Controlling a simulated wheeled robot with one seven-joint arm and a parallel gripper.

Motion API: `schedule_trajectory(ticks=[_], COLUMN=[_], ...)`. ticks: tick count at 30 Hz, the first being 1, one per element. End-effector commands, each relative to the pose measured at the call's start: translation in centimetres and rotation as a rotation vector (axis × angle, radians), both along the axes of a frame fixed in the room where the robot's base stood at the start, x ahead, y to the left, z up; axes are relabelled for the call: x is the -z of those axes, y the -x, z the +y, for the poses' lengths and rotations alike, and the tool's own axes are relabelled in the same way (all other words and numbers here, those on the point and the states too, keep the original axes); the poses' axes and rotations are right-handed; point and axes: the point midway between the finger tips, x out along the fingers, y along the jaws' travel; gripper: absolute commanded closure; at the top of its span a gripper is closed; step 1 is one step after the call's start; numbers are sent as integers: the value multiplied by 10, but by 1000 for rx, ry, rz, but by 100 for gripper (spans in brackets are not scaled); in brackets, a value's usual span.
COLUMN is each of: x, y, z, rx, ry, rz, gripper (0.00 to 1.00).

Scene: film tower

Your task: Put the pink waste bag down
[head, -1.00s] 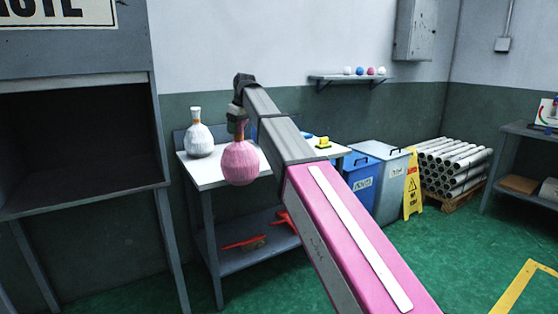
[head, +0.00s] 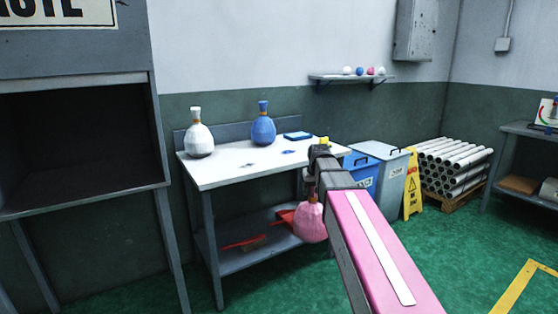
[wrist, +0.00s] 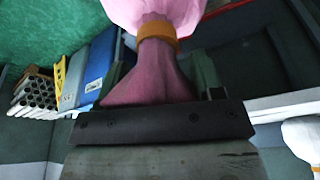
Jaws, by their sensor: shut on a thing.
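The pink waste bag (head: 309,222) hangs from my gripper (head: 309,178) in the head view, in front of the right part of the white-topped table (head: 225,172) and below the height of its top. In the wrist view the pink bag's gathered neck (wrist: 152,78) with an orange band is held at the jaws (wrist: 160,120). My gripper is shut on the neck. The arm hides part of the table's right end and the blue bin.
A white bag (head: 199,138) and a blue bag (head: 263,128) stand on the table, with a blue item (head: 298,136) beside them. Red tools (head: 243,243) lie on the lower shelf. Bins and a yellow sign (head: 413,186) stand to the right. Green floor (head: 130,293) is open in front.

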Motion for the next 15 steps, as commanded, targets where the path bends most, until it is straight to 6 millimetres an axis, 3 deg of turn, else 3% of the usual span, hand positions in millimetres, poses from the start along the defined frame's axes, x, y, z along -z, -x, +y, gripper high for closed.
schedule_trajectory(ticks=[1,6,15], x=[9,27,33], y=[10,24,41], z=[-12,-38,-52], rx=[34,117,166], ry=[-1,0,-1], rz=[1,-5,-11], gripper=[92,92,92])
